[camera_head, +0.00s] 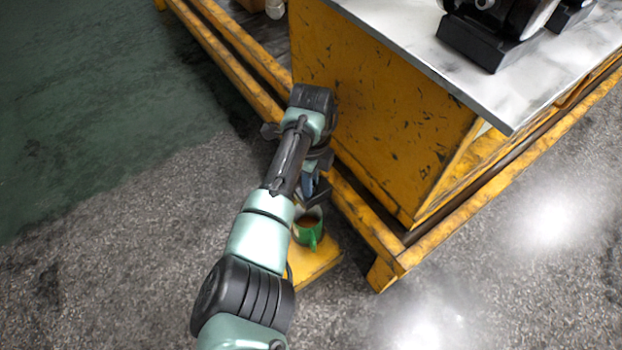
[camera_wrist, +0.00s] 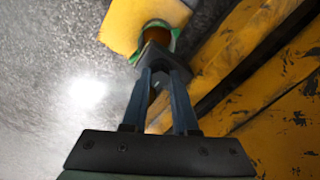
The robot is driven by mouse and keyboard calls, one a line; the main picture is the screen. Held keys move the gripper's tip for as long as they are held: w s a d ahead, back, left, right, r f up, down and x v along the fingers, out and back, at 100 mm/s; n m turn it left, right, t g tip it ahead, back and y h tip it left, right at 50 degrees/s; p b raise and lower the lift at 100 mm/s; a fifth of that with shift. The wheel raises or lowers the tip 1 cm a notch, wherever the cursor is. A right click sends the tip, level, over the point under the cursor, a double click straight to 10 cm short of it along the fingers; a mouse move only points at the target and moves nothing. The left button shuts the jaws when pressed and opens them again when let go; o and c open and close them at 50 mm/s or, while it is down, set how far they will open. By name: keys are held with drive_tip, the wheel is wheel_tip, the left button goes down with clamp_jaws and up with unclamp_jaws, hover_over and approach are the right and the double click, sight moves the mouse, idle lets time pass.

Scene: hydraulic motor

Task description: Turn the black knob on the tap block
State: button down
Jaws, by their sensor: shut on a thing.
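My gripper (camera_head: 308,186) points down beside the yellow cabinet's side, just above a green mug (camera_head: 308,232). In the wrist view, my gripper's two blue-grey fingers (camera_wrist: 160,78) converge on a small dark piece, which fits the black knob; the fingers cover most of it. A dark grey block (camera_wrist: 156,56), apparently the tap block, lies just beyond the fingertips. It also shows as a dark shape below the gripper in the head view (camera_head: 319,194). The mug, with brown liquid in it, is partly hidden behind the block in the wrist view (camera_wrist: 160,27).
The mug stands on a yellow plate (camera_head: 316,265) low by the cabinet (camera_head: 375,115). Yellow rails (camera_head: 362,215) run along the cabinet's base. A grey-white top (camera_head: 455,50) carries dark machinery (camera_head: 495,30). Speckled floor (camera_head: 120,260) is open to the left.

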drive_tip(key=shift+r+n+p, duration=0.1)
drive_tip(key=shift+n+p, duration=0.2)
drive_tip(key=shift+p, duration=0.1)
drive_tip(key=shift+r+n+p, duration=0.1)
drive_tip(key=shift+n+p, duration=0.8)
drive_tip(key=shift+n, duration=0.1)
drive_tip(key=n+p, duration=0.1)
drive_tip(key=n, duration=0.1)
drive_tip(key=shift+n+p, duration=0.3)
drive_tip(key=n+p, duration=0.1)
drive_tip(key=n, duration=0.2)
drive_tip(key=shift+n, duration=0.3)
drive_tip(key=n+p, duration=0.1)
drive_tip(key=n, duration=0.2)
drive_tip(key=shift+n, duration=0.3)
drive_tip(key=n, duration=0.6)
drive_tip(key=shift+f+p, duration=0.2)
drive_tip(key=shift+p, duration=0.1)
drive_tip(key=n, duration=0.6)
drive_tip(key=shift+n, duration=0.3)
